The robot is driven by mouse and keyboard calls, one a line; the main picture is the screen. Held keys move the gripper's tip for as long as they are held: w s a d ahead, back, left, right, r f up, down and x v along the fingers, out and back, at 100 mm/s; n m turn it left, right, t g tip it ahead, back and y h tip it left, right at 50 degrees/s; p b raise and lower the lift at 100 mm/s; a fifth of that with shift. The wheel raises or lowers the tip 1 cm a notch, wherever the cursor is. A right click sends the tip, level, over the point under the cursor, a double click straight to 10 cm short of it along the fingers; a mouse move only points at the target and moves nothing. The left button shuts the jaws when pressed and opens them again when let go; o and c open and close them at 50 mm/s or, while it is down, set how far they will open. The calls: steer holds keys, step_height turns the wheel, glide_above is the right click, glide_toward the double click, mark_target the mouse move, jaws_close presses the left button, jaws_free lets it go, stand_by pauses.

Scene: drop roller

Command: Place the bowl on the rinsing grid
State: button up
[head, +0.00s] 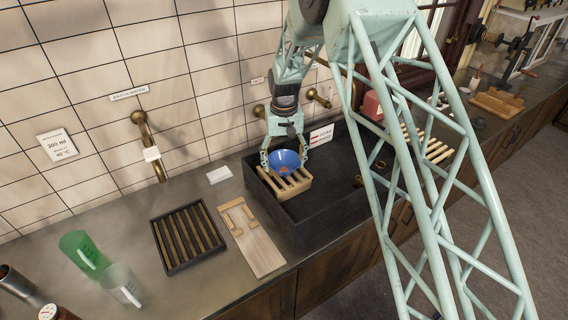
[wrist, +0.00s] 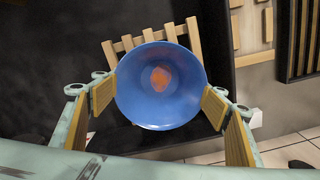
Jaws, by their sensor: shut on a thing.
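A blue bowl (head: 285,161) with an orange-red patch inside is held by my gripper (head: 286,158) at the left end of the dark sink. In the wrist view the bowl (wrist: 160,86) sits between the two wood-faced fingers, which press on its left and right sides. A slatted wooden grid (head: 290,186) lies in the sink just under the bowl. In the wrist view its slats (wrist: 193,38) show behind the bowl's upper edge. The bowl hides part of the grid, and I cannot tell whether the two touch.
The dark sink (head: 300,222) has raised walls around the grid. Left of it are a wooden board (head: 258,248), a black slatted tray (head: 187,235), a green jug (head: 82,250) and a clear jug (head: 122,284). Brass taps (head: 318,97) stick out from the tiled wall behind.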

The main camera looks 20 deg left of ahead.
steer(key=shift+f, duration=0.15)
steer(key=o, duration=0.9)
steer(key=shift+r, duration=0.2)
steer(key=shift+r+b, duration=0.4)
steer(key=shift+r, duration=5.55)
steer(key=shift+r, duration=0.1)
